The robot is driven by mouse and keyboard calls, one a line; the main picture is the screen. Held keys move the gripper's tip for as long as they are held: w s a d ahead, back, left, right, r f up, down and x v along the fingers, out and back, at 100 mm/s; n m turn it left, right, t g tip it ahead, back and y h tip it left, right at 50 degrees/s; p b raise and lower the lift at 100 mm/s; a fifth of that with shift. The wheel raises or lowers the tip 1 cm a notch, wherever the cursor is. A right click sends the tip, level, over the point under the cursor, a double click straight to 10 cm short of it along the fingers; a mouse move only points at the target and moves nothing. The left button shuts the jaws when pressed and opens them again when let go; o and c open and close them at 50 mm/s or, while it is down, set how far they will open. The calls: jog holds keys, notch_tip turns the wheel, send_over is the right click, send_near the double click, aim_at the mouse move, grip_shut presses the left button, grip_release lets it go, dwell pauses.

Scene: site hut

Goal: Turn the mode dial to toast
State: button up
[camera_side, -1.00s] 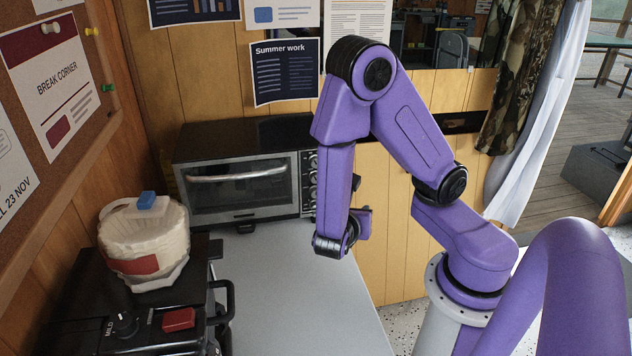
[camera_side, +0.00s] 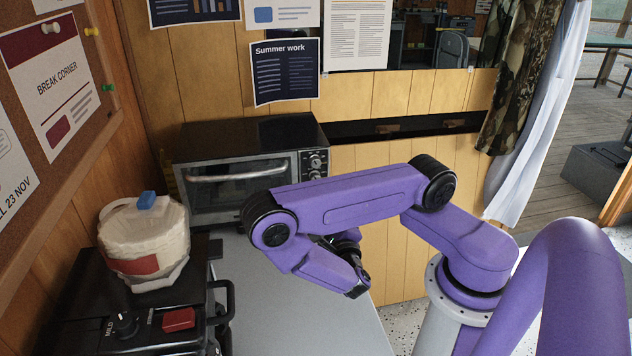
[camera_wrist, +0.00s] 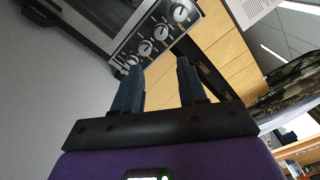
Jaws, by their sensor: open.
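The toaster oven (camera_side: 235,140) stands at the back of the counter, door closed, with a column of round dials (camera_side: 315,163) on its right-hand panel. In the wrist view several silver dials (camera_wrist: 161,32) run in a slanted row along the dark panel (camera_wrist: 122,55). I cannot read their labels or tell which is the mode dial. My gripper (camera_wrist: 159,64) is open and empty, its two dark fingers pointing toward the panel but apart from the dials. In the side view my arm largely hides the gripper.
The grey counter (camera_side: 240,300) is clear in front of the oven. At the left a black appliance (camera_side: 150,335) has a red button, a "MILD" knob and a side handle. A wrapped off-white bundle (camera_side: 145,245) sits on top. A wooden wall (camera_side: 395,95) stands behind.

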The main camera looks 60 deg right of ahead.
jog(key=x, duration=1.6)
jog(key=shift+w+d, duration=0.2)
jog(key=shift+d, duration=0.05)
grip_shut()
